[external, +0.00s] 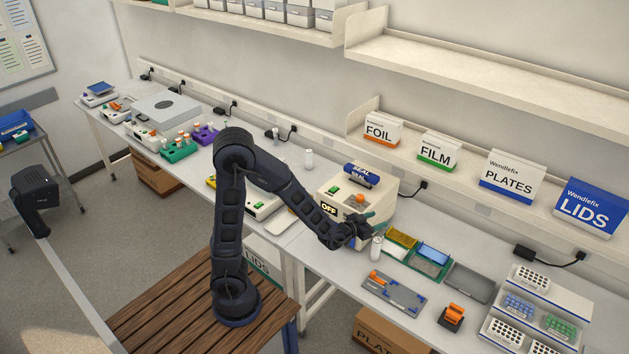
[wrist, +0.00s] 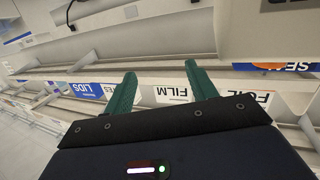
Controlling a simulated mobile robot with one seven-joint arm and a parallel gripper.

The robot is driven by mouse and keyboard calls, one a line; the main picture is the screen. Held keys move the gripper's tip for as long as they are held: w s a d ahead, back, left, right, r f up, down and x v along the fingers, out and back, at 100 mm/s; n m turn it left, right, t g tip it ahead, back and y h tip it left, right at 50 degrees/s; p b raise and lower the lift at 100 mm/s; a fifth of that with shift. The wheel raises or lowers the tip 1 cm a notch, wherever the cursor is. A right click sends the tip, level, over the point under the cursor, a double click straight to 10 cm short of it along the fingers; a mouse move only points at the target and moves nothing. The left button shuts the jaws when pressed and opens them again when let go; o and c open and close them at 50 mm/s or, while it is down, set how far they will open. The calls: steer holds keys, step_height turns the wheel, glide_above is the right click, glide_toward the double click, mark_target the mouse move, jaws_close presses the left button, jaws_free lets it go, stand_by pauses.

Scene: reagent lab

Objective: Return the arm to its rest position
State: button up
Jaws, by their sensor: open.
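My arm is bent in an arch from its base on the wooden platform (external: 180,318) and reaches right, over the bench. My gripper (external: 369,222) is in front of the cream sealing machine marked OFF (external: 347,190), a little above the bench. In the wrist view the two green fingers of my gripper (wrist: 160,88) stand apart with nothing between them. The wrist view is tilted and shows the shelf with the FOIL box (wrist: 250,103), the FILM box (wrist: 172,94) and the LIDS box (wrist: 85,90).
A white bottle (external: 376,248) stands on the bench just below my gripper. Green and yellow trays (external: 425,262), a grey plate with an orange clamp (external: 392,292) and tip racks (external: 535,310) lie to the right. Green and purple tube racks (external: 180,150) stand at the left.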

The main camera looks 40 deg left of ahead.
steer(key=s+a+r+n+g+y, duration=0.1)
steer(key=s+a+r+g, duration=0.2)
steer(key=a, duration=0.6)
steer(key=s+a+r+g+y, duration=0.1)
steer(key=s+a+r+g, duration=0.25)
steer(key=a, duration=0.55)
steer(key=s+a+n+g+y, duration=0.1)
steer(key=s+a+g, duration=0.1)
steer(key=s+a, duration=0.4)
steer(key=s+a+n+g+y, duration=0.1)
steer(key=s+a+g+y, duration=0.1)
steer(key=s+a, duration=0.5)
steer(key=s, duration=0.5)
steer(key=shift+s+r, duration=0.3)
steer(key=shift+r, duration=0.1)
steer(key=shift+g, duration=0.25)
